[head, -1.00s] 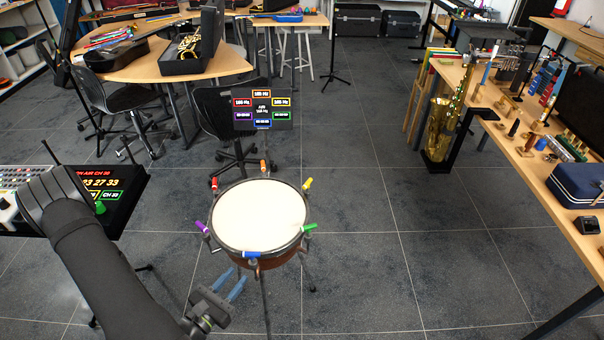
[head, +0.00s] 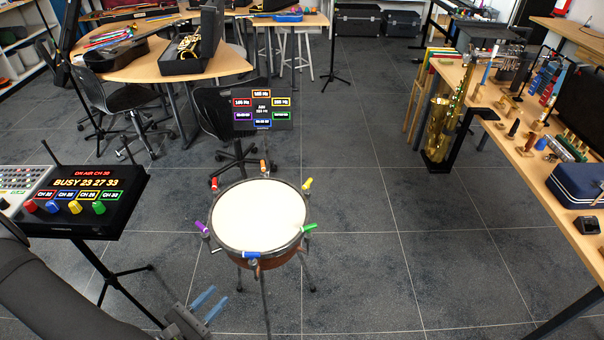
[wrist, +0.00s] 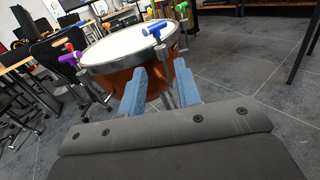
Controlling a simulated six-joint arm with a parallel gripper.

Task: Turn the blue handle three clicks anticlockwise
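The blue handle (head: 253,254) is a T-shaped key on the near rim of a round drum (head: 258,215) with a white head and brown shell. In the wrist view the blue handle (wrist: 154,28) shows upper centre, lying roughly crosswise, beyond my fingers. My gripper (head: 212,299) has pale blue fingers and is below and left of the blue handle, apart from it. In the wrist view my gripper (wrist: 160,78) is open, with nothing between the fingers; the drum shell shows behind them.
Other rim handles are purple (head: 202,228), green (head: 309,228), yellow (head: 308,183), red (head: 213,184) and orange (head: 263,165). A screen (head: 263,110) stands behind the drum. A black console (head: 85,222) with coloured knobs is at left. Floor right of the drum is clear.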

